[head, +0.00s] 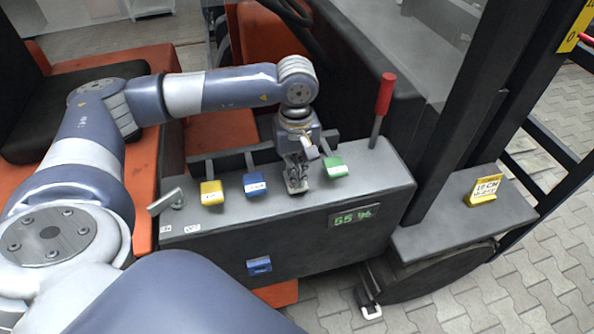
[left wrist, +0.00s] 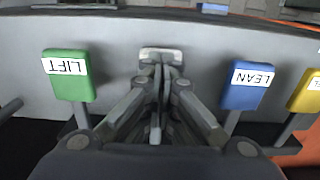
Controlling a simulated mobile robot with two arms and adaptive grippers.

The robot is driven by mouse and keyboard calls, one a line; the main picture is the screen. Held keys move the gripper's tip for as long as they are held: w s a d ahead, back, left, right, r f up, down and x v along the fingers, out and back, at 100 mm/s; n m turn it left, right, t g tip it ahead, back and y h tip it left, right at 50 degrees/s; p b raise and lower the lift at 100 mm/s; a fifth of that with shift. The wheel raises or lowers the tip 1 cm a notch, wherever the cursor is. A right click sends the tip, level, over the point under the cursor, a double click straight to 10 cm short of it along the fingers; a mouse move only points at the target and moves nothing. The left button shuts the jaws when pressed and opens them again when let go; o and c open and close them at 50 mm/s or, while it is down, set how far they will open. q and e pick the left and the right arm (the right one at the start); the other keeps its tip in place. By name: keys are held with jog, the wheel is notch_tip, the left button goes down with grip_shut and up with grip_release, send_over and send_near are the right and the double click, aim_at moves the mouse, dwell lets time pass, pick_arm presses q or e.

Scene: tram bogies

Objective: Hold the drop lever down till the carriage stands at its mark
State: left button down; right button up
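The grey console (head: 300,225) carries a row of short levers. A green lever labelled LIFT (head: 334,166) is also in the left wrist view (left wrist: 68,80). A blue lever labelled LEAN (head: 254,185) shows there too (left wrist: 248,84). A yellow lever (head: 211,193) stands left of the blue one. No lever label reading DROP is legible. My left gripper (head: 297,186) points down between the green and blue levers, apart from both. The carriage is not clearly identifiable. My right gripper is out of view.
A red-handled lever (head: 385,94) rises at the console's right. A green display (head: 354,217) seems to read 55 %. A yellow 10 CM sign (head: 484,189) and a yellow scale (head: 574,30) with a red pointer are at right. A blue block (head: 259,266) is on the console front.

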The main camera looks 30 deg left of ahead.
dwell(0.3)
pick_arm(q)
notch_tip(320, 180, up, 7)
jog(key=p, duration=0.3)
jog(key=shift+f, duration=0.1)
dwell(0.4)
